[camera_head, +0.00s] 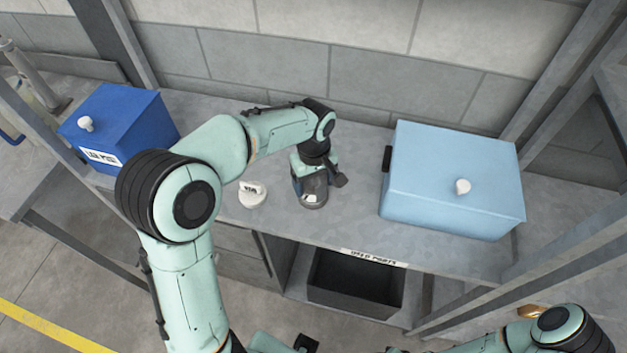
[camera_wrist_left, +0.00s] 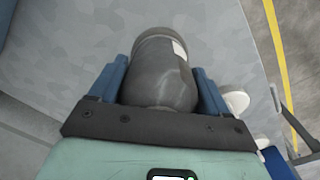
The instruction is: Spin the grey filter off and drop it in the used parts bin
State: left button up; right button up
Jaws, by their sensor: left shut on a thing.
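The grey filter (camera_head: 319,187) is a dark grey cylinder with a small white label, low over the bench top. In the left wrist view the grey filter (camera_wrist_left: 160,70) fills the space between two blue fingers. My left gripper (camera_head: 311,180) comes down on it from above and is shut around its sides. I cannot tell whether the filter's far end touches what lies under it. The used parts bin (camera_head: 357,258) is a dark open box below the bench's front edge, to the right of the filter. My right gripper is not clearly visible.
A white round part (camera_head: 252,195) with a label stands just left of the filter. A light blue box (camera_head: 450,175) with a white knob stands on the right, a dark blue box (camera_head: 125,125) on the left. The grey bench (camera_head: 340,235) is clear in front.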

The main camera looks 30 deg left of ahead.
pick_arm(q)
jog(key=shift+s+d+f, duration=0.1)
jog(key=shift+s+f, duration=0.1)
jog(key=shift+f, duration=0.15)
jog(key=n, duration=1)
jog(key=shift+w, duration=0.15)
jog(key=o, duration=1.2)
jog(key=shift+w+f, duration=0.1)
jog(key=shift+o, duration=0.2)
jog(key=shift+w, duration=0.1)
jog(key=shift+r, duration=0.2)
